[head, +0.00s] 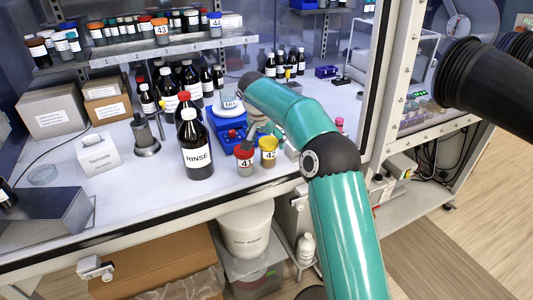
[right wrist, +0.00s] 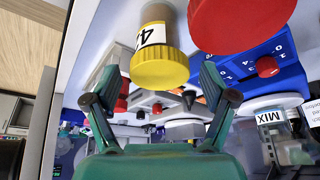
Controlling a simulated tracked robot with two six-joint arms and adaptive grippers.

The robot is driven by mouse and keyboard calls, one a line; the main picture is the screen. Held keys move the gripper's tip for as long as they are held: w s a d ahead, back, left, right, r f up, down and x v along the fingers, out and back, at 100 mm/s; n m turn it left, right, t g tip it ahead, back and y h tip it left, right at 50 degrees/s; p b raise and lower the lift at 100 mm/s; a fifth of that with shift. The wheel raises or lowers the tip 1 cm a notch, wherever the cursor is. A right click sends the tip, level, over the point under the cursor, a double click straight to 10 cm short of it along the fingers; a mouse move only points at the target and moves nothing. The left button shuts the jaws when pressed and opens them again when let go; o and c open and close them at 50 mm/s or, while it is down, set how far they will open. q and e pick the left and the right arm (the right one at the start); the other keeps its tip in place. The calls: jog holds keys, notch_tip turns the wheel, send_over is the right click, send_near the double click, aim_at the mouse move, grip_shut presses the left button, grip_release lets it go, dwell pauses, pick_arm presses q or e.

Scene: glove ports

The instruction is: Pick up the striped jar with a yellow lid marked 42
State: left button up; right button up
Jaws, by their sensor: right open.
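The jar with a yellow lid (head: 268,152) stands on the white work surface, just right of a jar with a red lid marked 41 (head: 245,163). In the right wrist view, which looks inverted, the yellow-lidded jar (right wrist: 160,45) has a tan body and a partly cut-off label starting with 4; stripes are not clear. My right gripper (right wrist: 158,85) is open, its fingers spread on either side of the yellow lid, with no visible contact. In the head view the right gripper (head: 256,130) is behind the two jars, partly hidden by my arm. My left gripper is not in view.
A tall RINSE bottle (head: 196,150) stands left of the jars. The red lid (right wrist: 240,22) is close to my right finger in the wrist view.

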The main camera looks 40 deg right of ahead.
jog(key=shift+p+x, duration=0.5)
jog(key=shift+x, duration=1.85)
jog(key=shift+a, duration=0.1)
jog(key=c, duration=1.2)
